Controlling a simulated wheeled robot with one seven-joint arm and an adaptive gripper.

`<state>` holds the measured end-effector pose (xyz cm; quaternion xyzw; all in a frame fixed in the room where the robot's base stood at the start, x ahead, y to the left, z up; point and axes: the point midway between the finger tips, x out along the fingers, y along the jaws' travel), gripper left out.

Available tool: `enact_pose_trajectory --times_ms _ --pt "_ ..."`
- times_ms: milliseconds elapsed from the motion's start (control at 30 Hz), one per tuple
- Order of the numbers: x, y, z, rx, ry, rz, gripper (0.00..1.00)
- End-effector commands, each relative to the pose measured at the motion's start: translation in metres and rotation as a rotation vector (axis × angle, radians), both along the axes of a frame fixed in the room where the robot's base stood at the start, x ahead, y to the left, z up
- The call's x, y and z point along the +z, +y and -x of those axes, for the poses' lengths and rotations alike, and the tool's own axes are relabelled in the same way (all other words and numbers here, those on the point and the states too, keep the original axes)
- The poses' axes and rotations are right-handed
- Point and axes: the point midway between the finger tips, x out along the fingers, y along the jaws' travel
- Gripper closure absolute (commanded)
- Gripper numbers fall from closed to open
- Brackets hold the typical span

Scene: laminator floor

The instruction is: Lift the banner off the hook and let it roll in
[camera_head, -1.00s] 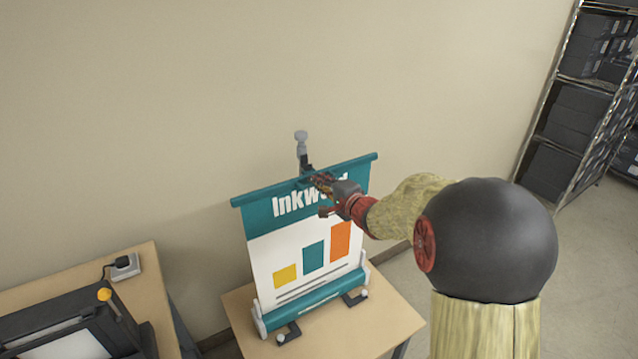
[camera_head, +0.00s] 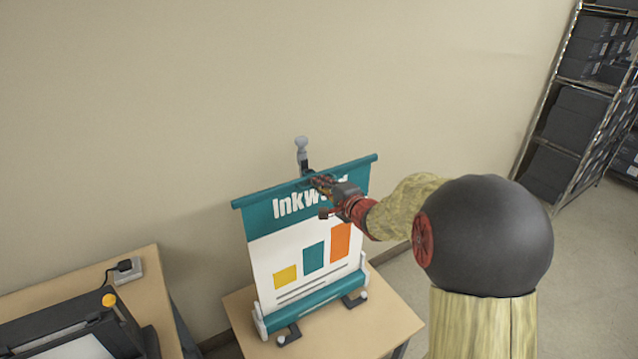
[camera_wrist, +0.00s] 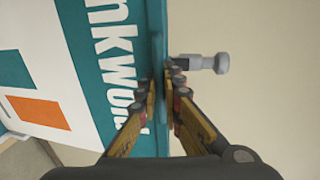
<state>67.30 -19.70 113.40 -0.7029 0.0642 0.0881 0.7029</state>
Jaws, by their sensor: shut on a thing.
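The banner (camera_head: 268,245) is unrolled and upright, a teal and white sheet with "Inkw…" lettering and coloured bars. Its teal top rail (camera_head: 262,196) is up at the hook (camera_head: 303,158), a dark piece on a post with a grey knob. The roller base (camera_head: 310,301) stands on a small table. My gripper (camera_head: 318,184) is at the middle of the top rail, shut on it. In the wrist view the fingers (camera_wrist: 163,98) close on either side of the rail, beside the hook (camera_wrist: 190,62). Whether the rail still touches the hook is hidden by my fingers.
A wooden table (camera_head: 380,320) carries the base on its dark feet. At the lower left a desk (camera_head: 140,285) holds a dark machine (camera_head: 75,325) with an orange knob and a plug socket. Shelves of dark boxes (camera_head: 570,110) stand at the right. The wall behind is bare.

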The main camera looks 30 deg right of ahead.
Motion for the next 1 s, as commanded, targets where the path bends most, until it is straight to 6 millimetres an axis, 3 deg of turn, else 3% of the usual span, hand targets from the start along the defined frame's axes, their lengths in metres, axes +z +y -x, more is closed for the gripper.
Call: enact_pose_trajectory --times_ms 33,200,600,633,700,900,1000 --pt "0.017 0.0 -0.001 0.001 -0.009 0.003 1.0" --pt "0.034 -0.001 -0.001 0.0 -0.012 0.004 1.0" --pt "0.037 -0.001 -0.002 0.0 -0.017 0.006 1.0" --pt "0.037 -0.001 -0.002 0.0 -0.017 0.006 0.92" --pt "0.037 -0.001 -0.002 0.0 -0.017 0.006 0.88" --pt "0.036 -0.001 -0.002 0.0 -0.014 0.005 0.76" --pt "0.035 -0.001 -0.002 0.0 -0.013 0.005 0.76"
